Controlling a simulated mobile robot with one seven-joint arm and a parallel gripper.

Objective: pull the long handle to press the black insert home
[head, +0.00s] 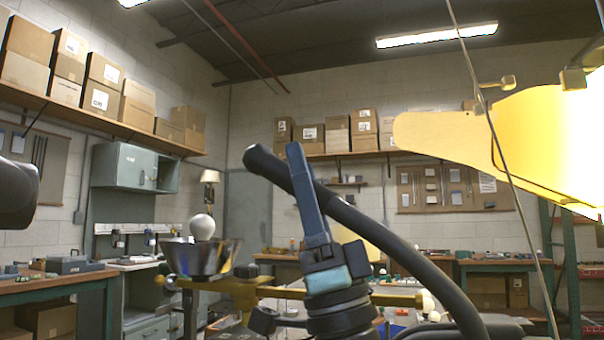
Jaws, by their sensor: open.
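The long dark handle (400,242) has a thicker grip at its upper left end. It curves down to the lower right. My gripper (306,190) points up in the middle of the view, with a blue-grey finger crossing the handle just below the grip. The finger seems to be in front of the handle. The fingers overlap from this side, so the gap and any contact with the handle are hidden. The gripper is open. I cannot make out the black insert.
A shiny metal cone (195,258) with a white bulb (202,227) stands left of my gripper, near a yellow bar (245,290). A large yellow body (470,137) fills the upper right. A dark rounded object (15,195) is at the left edge. Workbenches and boxed shelves stand behind.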

